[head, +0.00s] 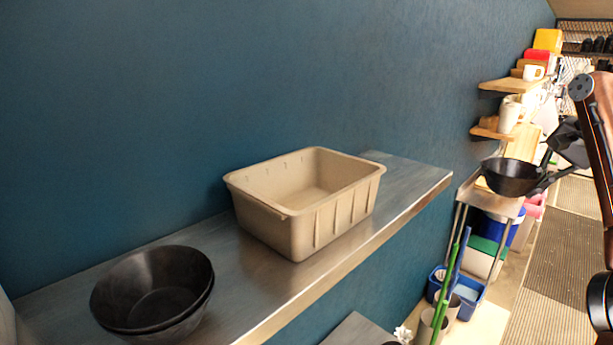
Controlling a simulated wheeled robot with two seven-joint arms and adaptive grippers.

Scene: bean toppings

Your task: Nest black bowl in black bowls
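A stack of black bowls (150,292) stands upright on the metal shelf at the lower left, one nested in another. Another black bowl (508,180) is at the right, roughly level, with its opening up. My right gripper (541,178) is at the right side of this bowl, its fingers shut on the rim. The bowl appears held in front of a small table, well apart from the stack. My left gripper is not in view.
A beige plastic bin (292,232), empty as far as I see, stands on the metal shelf (415,178) to the right of the stack. Small wooden shelves with mugs (510,116) are on the wall at the right. Buckets and a blue caddy (470,292) are on the floor below.

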